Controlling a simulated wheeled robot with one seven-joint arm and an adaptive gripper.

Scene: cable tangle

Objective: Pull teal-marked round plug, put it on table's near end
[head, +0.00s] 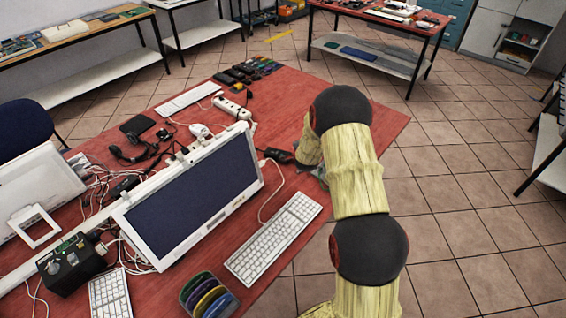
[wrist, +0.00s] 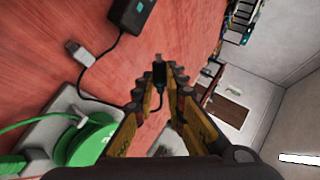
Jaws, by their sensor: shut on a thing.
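In the wrist view my gripper (wrist: 160,86) is shut on a small dark plug (wrist: 159,72) with a thin dark cable running back between the fingers. No teal mark on this plug is clear at this size, and its round shape cannot be made out. In the head view my gripper is mostly hidden behind my arm, over the right part of the red table (head: 386,128). A black box (wrist: 132,14) with a small teal patch lies ahead on the table in the wrist view, joined to a cable with a grey plug end (wrist: 74,50).
A green round thing (wrist: 92,142) with a green cord is at the lower left of the wrist view. A monitor (head: 195,195), a keyboard (head: 274,238) and a white power strip (head: 232,108) stand on the table. The table's right part is bare.

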